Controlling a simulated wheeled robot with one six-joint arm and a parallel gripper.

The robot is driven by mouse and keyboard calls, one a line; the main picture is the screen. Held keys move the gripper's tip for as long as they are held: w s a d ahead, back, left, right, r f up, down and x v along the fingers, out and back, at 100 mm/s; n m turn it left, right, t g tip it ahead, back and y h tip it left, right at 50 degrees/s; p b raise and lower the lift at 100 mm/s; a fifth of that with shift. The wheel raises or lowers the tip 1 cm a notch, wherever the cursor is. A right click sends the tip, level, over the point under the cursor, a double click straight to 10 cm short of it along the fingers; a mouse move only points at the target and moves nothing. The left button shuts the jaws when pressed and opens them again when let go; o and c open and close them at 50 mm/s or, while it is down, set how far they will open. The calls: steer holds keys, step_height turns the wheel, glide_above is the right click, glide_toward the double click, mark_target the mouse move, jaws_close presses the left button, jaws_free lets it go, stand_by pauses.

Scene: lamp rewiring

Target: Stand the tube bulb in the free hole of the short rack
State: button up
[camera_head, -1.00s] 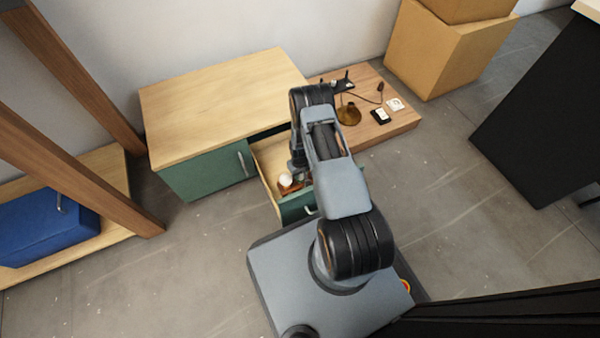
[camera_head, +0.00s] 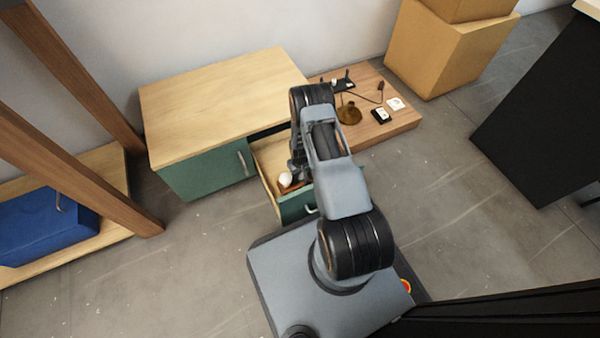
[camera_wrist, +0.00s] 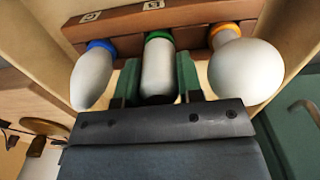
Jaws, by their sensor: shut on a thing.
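In the wrist view my gripper (camera_wrist: 159,88) has its green fingers shut on the tube bulb (camera_wrist: 158,72), a white cylinder with a green collar. The collar end points at the brown rack (camera_wrist: 190,14), between two other bulbs. I cannot tell whether the collar is in a hole or just in front of it. A white bulb with a blue collar (camera_wrist: 92,77) is at left, and a round one with an orange collar (camera_wrist: 246,72) at right. In the head view my arm hides the gripper and the tube bulb.
The rack lies inside the open drawer (camera_head: 268,160) of the green cabinet (camera_head: 205,178), close to the drawer walls. A low wooden platform (camera_head: 398,125) at right holds a brass lamp base (camera_head: 349,114) and small parts. Cardboard boxes (camera_head: 435,50) stand behind it.

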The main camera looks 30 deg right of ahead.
steer(key=shift+s+f, duration=0.1)
steer(key=shift+f, duration=0.05)
steer(key=o, duration=1)
steer(key=shift+c, duration=0.2)
step_height(320, 180, up, 14)
steer(key=p, duration=0.6)
